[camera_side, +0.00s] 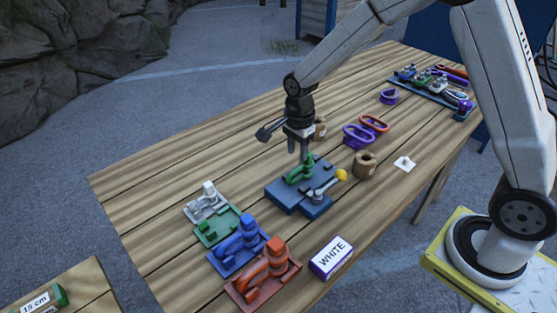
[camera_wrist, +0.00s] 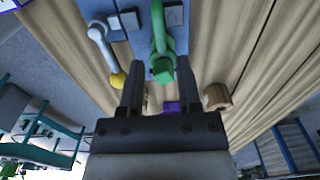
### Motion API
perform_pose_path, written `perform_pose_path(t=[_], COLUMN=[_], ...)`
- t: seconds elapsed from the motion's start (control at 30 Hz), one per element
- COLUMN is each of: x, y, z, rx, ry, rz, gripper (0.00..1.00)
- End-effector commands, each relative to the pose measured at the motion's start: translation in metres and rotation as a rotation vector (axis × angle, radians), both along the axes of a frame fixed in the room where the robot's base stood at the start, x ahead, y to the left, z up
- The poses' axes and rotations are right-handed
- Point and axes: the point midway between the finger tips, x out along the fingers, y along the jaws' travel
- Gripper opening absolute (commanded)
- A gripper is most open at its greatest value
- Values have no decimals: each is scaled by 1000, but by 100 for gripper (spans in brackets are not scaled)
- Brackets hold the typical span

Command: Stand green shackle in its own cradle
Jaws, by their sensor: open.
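The green shackle (camera_side: 299,173) stands on a blue block (camera_side: 288,196) in the middle of the table. My gripper (camera_side: 304,156) points down over it. In the wrist view the open fingers of my gripper (camera_wrist: 158,68) are on either side of the green shackle (camera_wrist: 162,50), with gaps showing. I cannot tell how low the fingertips reach on it. A green cradle (camera_side: 219,232) lies to the left, between the white and blue cradles, with no green shackle in it.
A lever with a yellow knob (camera_side: 341,175) sticks out of the blue block, close right of the shackle; the knob (camera_wrist: 117,80) is near a finger. Blue (camera_side: 238,246) and red (camera_side: 265,275) shackles stand in cradles at front. A WHITE box (camera_side: 331,258) lies nearby.

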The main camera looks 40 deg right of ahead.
Motion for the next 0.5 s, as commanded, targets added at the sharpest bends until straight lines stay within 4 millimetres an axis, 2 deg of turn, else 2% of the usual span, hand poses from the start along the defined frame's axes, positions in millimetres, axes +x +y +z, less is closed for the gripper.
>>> perform_pose_path(t=[0.5], x=[0], y=[0], z=[-43], rx=[0], ry=[2], rz=[0], gripper=[43])
